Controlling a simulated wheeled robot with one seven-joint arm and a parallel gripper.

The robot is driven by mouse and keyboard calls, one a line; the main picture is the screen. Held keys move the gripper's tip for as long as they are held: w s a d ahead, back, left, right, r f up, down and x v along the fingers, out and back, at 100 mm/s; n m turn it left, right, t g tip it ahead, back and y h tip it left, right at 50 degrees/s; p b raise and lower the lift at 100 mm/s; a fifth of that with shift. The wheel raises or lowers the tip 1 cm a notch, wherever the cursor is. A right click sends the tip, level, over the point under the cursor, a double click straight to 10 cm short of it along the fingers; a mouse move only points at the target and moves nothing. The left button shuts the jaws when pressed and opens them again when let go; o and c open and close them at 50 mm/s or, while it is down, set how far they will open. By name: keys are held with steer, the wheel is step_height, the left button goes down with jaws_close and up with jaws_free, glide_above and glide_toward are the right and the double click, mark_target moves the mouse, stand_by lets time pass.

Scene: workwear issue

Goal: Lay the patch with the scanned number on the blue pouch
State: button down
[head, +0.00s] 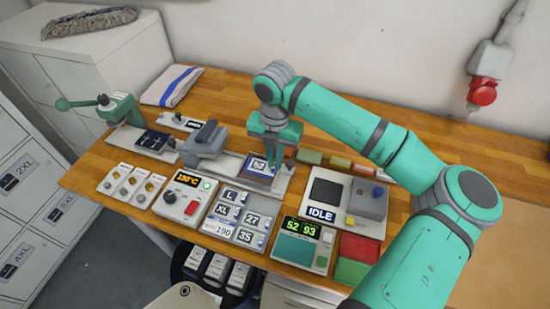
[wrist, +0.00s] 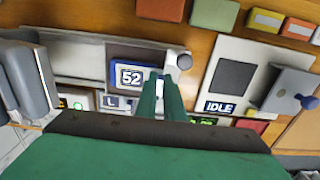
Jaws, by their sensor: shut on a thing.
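A blue border of the pouch shows around the patch in the wrist view (wrist: 116,64). My gripper (head: 274,156) is shut on the right edge of the patch; its fingers (wrist: 160,78) hide that edge. I cannot tell whether the patch touches the pouch or is just above it. The scanner display (head: 301,227) reads 52 and 93.
An IDLE station (head: 341,201) is at the right. Coloured blocks (head: 339,163) line the back.

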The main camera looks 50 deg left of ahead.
steer(key=c, duration=1.9)
jaws_free()
steer(key=shift+o, duration=0.2)
step_height(320, 180, up, 12)
steer(key=shift+r, duration=0.2)
steer(key=shift+w+d, duration=0.1)
